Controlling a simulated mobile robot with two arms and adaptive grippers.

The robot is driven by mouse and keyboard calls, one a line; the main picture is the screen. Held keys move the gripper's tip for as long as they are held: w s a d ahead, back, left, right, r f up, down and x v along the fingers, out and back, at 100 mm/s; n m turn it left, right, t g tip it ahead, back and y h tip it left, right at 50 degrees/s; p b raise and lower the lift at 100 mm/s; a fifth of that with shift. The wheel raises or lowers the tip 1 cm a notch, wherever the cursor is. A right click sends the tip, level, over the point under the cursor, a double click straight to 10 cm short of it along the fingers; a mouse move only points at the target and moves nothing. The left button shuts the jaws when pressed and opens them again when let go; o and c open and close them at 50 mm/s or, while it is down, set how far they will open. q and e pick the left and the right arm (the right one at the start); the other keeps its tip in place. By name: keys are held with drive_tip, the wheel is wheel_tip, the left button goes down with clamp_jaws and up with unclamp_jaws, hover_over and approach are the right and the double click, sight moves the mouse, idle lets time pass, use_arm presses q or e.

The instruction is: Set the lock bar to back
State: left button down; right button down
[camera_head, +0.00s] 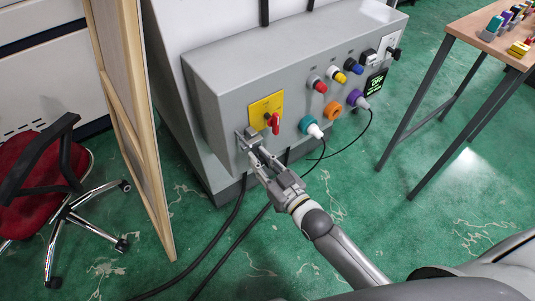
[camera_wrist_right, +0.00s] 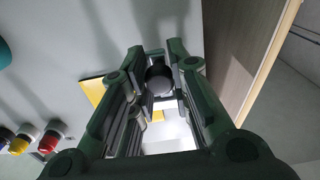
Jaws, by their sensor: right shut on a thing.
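The lock bar (camera_head: 248,137) is a small grey metal fitting on the front of the grey control box, just below and left of the yellow plate (camera_head: 265,107) with its red switch handle (camera_head: 273,123). My right gripper (camera_head: 257,156) reaches up to it from below. In the right wrist view the gripper (camera_wrist_right: 158,88) is shut on a dark round knob (camera_wrist_right: 158,79) of the lock bar. The fingers hide much of the bar, so I cannot tell its exact position. My left gripper is not in view.
A wooden-edged panel (camera_head: 135,120) stands at left, beside a red chair (camera_head: 32,165). A table (camera_head: 490,40) stands at right.

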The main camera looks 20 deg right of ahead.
drive_tip(key=shift+s+a, duration=0.1)
drive_tip(key=shift+a, duration=0.1)
drive_tip(key=c, duration=1.3)
unclamp_jaws()
drive_tip(key=shift+a, duration=0.15)
drive_tip(key=shift+s, duration=0.1)
drive_tip(key=v, duration=1.2)
